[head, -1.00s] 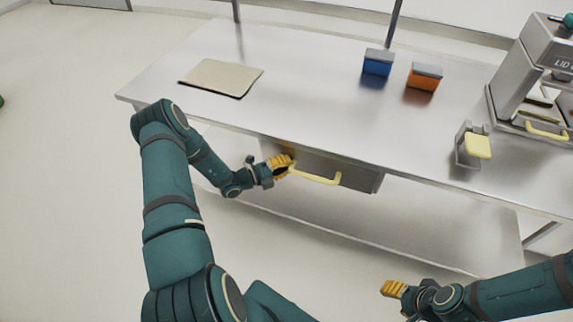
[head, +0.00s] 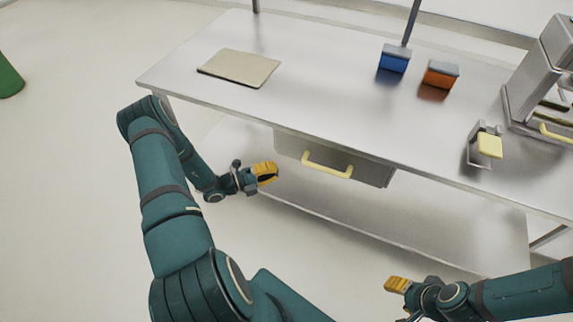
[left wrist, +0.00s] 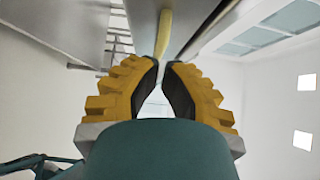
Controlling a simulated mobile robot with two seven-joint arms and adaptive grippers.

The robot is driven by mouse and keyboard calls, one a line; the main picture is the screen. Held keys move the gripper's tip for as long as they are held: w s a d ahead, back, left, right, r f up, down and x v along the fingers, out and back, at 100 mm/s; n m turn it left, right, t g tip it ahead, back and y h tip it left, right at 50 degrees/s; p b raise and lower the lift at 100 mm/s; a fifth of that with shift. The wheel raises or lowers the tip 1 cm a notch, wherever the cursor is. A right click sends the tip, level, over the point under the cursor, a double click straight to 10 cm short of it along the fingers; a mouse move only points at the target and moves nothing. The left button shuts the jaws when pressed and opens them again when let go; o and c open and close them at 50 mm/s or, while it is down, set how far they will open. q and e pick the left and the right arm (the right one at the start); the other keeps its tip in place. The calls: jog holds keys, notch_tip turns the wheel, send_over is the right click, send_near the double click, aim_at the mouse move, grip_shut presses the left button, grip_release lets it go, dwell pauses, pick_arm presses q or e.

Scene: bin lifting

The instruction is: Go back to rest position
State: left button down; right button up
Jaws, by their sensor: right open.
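My left gripper (head: 268,173) is below the table's front edge, left of the drawer and apart from its pale yellow handle (head: 328,166). In the left wrist view its yellow ribbed fingers (left wrist: 161,65) have a narrow gap between the tips and hold nothing. The handle (left wrist: 164,30) shows beyond them there. My right gripper (head: 390,286) is open and empty in front of the table at lower right; its fingers appear edge-on.
The steel table (head: 310,95) has a lower shelf (head: 400,235). On top are a beige mat (head: 239,68), a blue bin (head: 394,60), an orange bin (head: 440,75), a yellow-handled holder (head: 487,146) and a machine (head: 540,75) at right.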

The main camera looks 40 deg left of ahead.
pick_arm(q)
jog(key=shift+v, duration=1.05)
jog(key=s+d+f+m+g+y, duration=0.1)
jog(key=s+d+m+g, duration=0.4)
jog(key=d+m, duration=0.55)
jog(key=s+d+f+m+g+y, duration=0.15)
jog(key=d+m+g, duration=0.5)
jog(key=m, duration=0.65)
jog(key=s+d+m+g+y, duration=0.2)
jog(key=s+d+m+g, duration=0.3)
jog(key=d+m, duration=0.55)
jog(key=d+r+m+t, duration=0.1)
jog(key=m, duration=0.3)
jog(key=w+r+m+t, duration=0.1)
jog(key=m, duration=0.3)
jog(key=w+d+r+m+t+y, duration=0.1)
jog(key=m, duration=0.2)
jog(key=shift+w+d+m, duration=0.15)
jog(key=shift+d+m, duration=0.2)
jog(key=shift+m, duration=0.05)
